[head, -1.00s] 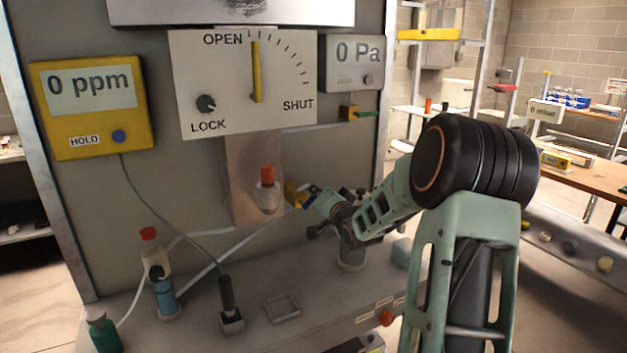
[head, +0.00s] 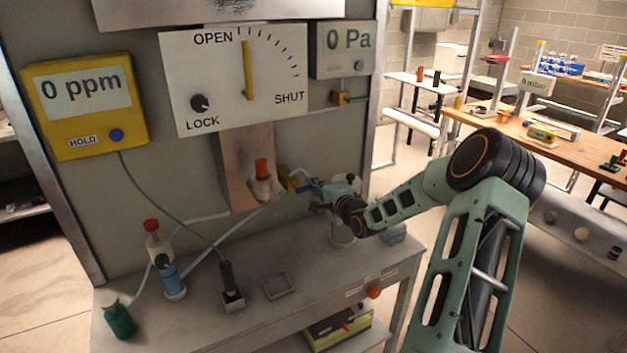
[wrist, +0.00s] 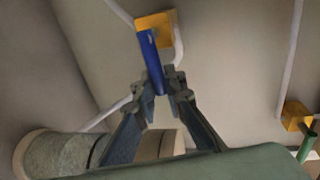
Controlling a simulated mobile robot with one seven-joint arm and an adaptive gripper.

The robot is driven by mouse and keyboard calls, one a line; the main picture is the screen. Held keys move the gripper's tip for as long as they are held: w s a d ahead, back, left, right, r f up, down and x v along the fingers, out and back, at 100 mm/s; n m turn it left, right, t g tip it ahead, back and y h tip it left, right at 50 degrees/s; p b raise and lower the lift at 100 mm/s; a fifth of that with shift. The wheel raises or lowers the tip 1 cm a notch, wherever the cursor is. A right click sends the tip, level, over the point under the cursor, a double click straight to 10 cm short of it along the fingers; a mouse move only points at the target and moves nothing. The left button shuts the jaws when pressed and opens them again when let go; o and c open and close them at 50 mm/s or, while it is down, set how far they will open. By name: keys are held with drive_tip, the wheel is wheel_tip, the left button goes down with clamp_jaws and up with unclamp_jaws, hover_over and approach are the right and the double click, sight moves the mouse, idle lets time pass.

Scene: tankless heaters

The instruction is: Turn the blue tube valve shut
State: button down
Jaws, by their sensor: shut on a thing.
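The blue valve handle (wrist: 152,58) is a flat lever on a yellow valve block (wrist: 156,20) joined to a pale tube. My gripper (wrist: 160,86) is shut on the free end of the handle, with one finger on each side. In the head view the yellow valve block (head: 287,179) sits low on the grey panel, right of the orange-capped flask, and the blue handle (head: 306,188) reaches right towards my gripper (head: 318,193). The fingertips are too small there to make out.
A second yellow valve with a green handle (wrist: 306,148) is at the right. The dial board (head: 240,78) marked OPEN and SHUT hangs above, its yellow pointer upright. Bottles and a black probe (head: 230,285) stand on the bench. A round pale container (wrist: 55,155) is close below my gripper.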

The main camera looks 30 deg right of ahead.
drive_tip(key=shift+f, duration=0.1)
idle(0.3)
drive_tip(key=c, duration=2)
unclamp_jaws()
drive_tip(key=s, duration=0.4)
drive_tip(key=s+r, duration=0.1)
drive_tip(key=s, duration=0.3)
drive_tip(key=s+r, duration=0.1)
drive_tip(key=s, duration=0.2)
drive_tip(key=shift+s+d+r, duration=0.15)
drive_tip(key=shift+s+r, duration=0.05)
drive_tip(key=shift+s, duration=0.2)
